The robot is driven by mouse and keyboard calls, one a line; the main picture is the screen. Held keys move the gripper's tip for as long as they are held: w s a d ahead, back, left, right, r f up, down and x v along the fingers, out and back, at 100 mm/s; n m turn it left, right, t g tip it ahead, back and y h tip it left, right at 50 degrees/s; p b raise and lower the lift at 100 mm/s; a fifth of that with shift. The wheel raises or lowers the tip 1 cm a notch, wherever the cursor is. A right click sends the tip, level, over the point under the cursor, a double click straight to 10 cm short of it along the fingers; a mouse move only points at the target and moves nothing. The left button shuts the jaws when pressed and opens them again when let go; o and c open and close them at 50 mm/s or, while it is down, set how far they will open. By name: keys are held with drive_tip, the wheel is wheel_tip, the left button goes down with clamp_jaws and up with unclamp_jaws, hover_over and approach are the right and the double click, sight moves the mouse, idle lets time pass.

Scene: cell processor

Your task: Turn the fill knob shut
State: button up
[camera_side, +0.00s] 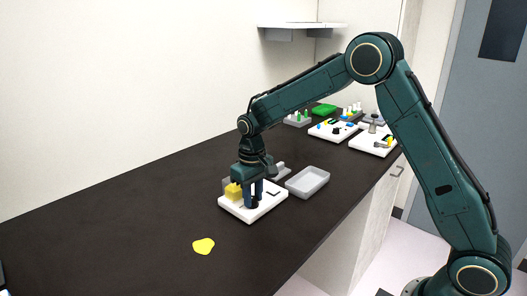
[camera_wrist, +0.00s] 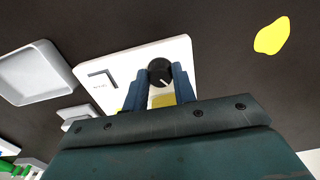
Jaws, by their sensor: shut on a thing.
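The fill knob (camera_wrist: 160,70) is a round black knob with a white pointer line, on a white panel (camera_wrist: 118,66). In the wrist view my gripper (camera_wrist: 159,80) has its two blue fingers on either side of the knob, shut on it. The pointer line points down and a little right in that view. In the side view my gripper (camera_side: 252,194) reaches down onto the white panel (camera_side: 268,207), beside a yellow block (camera_side: 233,192). The knob is mostly hidden by the fingers there.
A grey tray (camera_side: 307,182) lies just right of the panel. A yellow flat patch (camera_side: 203,246) is on the dark counter in front. The counter's left part is clear.

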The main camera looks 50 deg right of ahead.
sight(253, 199)
drive_tip(key=shift+n, duration=1.2)
drive_tip(key=o, duration=1)
drive_tip(key=shift+r, duration=0.15)
wheel_tip(253, 199, up, 14)
drive_tip(key=shift+f, duration=0.2)
drive_tip(key=shift+s+r, duration=0.1)
